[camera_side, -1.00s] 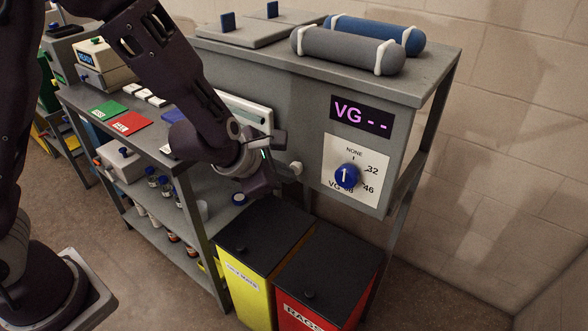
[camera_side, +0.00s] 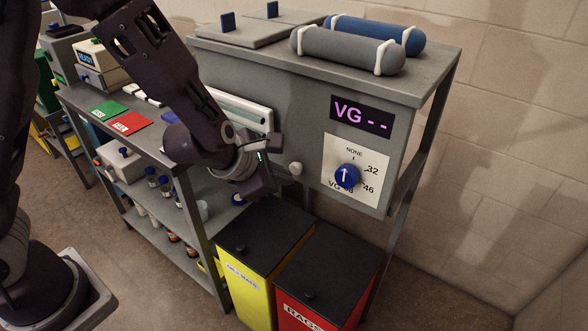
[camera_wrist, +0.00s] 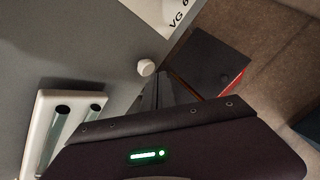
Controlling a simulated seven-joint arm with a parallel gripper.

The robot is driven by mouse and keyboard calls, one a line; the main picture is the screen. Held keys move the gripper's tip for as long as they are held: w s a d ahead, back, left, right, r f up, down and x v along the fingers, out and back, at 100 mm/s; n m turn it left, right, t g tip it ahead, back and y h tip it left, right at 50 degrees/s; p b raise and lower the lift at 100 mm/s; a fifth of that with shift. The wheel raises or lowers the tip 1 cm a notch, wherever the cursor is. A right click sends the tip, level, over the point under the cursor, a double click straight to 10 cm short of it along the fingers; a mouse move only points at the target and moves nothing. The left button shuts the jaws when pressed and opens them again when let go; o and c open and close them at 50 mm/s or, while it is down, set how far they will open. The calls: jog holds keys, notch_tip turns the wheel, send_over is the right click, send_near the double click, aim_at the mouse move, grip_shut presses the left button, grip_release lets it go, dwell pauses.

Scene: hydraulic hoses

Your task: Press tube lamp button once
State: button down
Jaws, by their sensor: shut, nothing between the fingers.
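The tube lamp is a white-framed panel (camera_side: 243,113) on the grey cabinet front, partly hidden by my arm. Two glassy tubes in its frame (camera_wrist: 48,125) show at the left of the wrist view, and they look unlit. A small round white button (camera_side: 296,168) sticks out of the cabinet front to the right of the lamp. The button also shows in the wrist view (camera_wrist: 146,67), just beyond the dark fingers. My gripper (camera_side: 270,163) is shut and empty, to the left of the button. A gap shows between them in the side view.
A blue selector knob (camera_side: 346,176) on a white dial plate is right of the button, below a "VG - -" display (camera_side: 362,116). A yellow bin (camera_side: 247,290) and a red bin (camera_side: 315,309) with black lids stand below. A shelf post (camera_side: 197,235) is at the left.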

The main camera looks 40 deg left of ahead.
jog(key=shift+s, duration=0.25)
jog(key=s, duration=0.5)
dwell(0.3)
dwell(0.4)
